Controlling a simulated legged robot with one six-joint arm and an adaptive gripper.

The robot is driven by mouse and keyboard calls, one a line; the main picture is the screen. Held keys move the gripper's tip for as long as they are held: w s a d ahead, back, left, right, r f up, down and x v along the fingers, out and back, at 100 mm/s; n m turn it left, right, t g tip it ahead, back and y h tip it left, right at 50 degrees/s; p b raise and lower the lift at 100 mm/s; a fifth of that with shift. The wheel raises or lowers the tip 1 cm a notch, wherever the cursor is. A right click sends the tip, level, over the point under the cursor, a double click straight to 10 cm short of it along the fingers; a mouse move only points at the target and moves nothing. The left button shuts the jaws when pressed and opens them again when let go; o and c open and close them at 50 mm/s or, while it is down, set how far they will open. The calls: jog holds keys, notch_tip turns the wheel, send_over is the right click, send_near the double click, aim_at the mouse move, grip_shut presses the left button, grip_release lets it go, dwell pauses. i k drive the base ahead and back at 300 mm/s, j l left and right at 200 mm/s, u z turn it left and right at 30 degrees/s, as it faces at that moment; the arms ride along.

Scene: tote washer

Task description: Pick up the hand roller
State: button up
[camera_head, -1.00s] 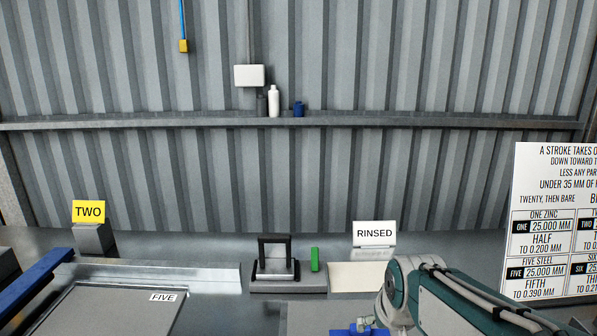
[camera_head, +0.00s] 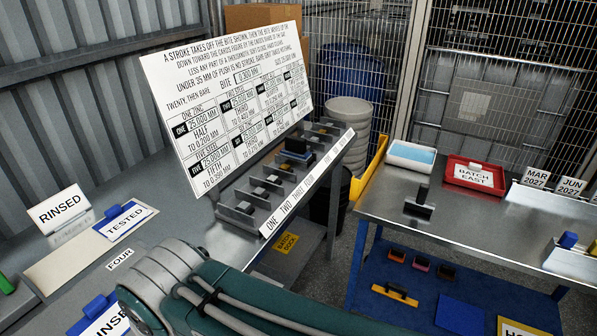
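I cannot tell for sure which object is the hand roller. A small dark upright-handled object (camera_head: 418,204) stands on the left part of the right-hand steel table (camera_head: 480,225) and may be it, but it is too small to make out. My teal and grey arm crosses the bottom of the view. My gripper is out of view, so its state and its distance from anything do not show.
The right table also bears a white tray with blue inside (camera_head: 411,157) and a red tray (camera_head: 474,174). A rack of dark compartments (camera_head: 262,192) stands below a large sign board (camera_head: 215,100).

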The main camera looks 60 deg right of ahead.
aim_at(420, 204)
jog(key=z, duration=1.45)
jog(key=k+z, duration=0.1)
jog(key=z, duration=0.9)
jog(key=k+z, duration=0.1)
jog(key=z, duration=0.35)
jog(key=u, duration=2.75)
jog(key=z, duration=2.8)
